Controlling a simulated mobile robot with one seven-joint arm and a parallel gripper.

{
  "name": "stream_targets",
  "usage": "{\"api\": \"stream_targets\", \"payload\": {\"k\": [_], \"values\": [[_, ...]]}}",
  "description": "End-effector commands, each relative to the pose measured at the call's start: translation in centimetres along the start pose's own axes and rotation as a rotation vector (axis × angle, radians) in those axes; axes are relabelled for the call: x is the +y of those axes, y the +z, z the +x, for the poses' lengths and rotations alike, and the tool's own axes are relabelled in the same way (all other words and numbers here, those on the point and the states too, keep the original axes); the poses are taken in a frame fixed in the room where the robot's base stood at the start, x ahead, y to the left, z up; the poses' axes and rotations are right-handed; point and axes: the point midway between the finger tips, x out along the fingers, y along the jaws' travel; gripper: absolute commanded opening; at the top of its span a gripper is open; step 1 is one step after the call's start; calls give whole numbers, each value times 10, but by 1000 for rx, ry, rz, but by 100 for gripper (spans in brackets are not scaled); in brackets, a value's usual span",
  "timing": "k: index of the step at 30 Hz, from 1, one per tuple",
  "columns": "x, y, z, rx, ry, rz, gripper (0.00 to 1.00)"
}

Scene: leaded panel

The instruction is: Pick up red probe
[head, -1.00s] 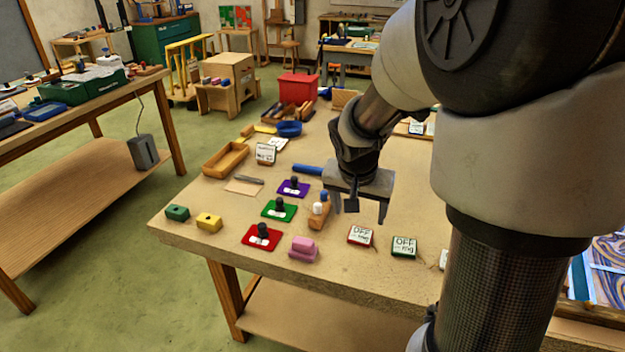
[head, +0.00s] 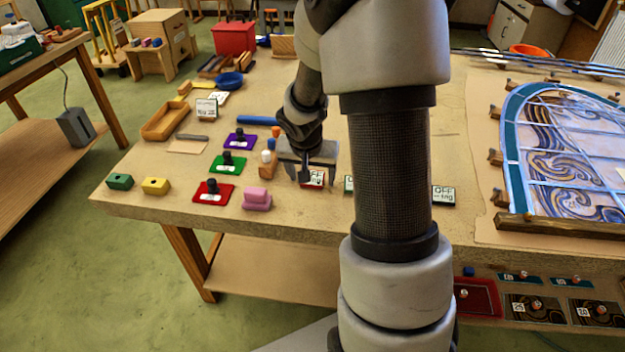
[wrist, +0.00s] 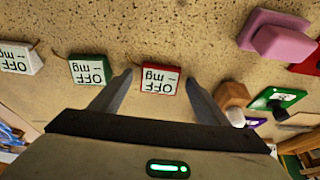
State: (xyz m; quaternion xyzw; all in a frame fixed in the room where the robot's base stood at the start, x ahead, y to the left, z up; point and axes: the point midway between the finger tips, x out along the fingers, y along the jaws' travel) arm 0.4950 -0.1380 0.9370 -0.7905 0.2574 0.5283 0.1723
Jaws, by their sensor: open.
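A small white-faced box with red edges, marked OFF and mg, is the likely red probe (head: 314,180); it lies on the workbench. In the wrist view the same red-edged box (wrist: 160,80) sits between my fingertips. My gripper (head: 306,178) is open above it, fingers pointing down; I cannot tell whether they are level with its sides. A matching green-edged box (wrist: 89,70) lies beside it, partly hidden by my arm in the head view. Another such box (wrist: 20,60) lies beyond that one.
A pink block (head: 257,199), a red plate with a black knob (head: 213,192) and a green plate (head: 228,164) lie left of my gripper. A wooden piece with pegs (head: 267,163) stands close by. The leaded panel (head: 570,150) fills the right side of the bench.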

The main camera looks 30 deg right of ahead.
Motion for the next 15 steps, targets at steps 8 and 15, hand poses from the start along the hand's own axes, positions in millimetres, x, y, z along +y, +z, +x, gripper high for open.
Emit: {"api": "stream_targets", "payload": {"k": [8, 15], "values": [[0, 0, -1, 0, 0, 0, 42], [0, 0, -1, 1, 0, 0, 24]]}}
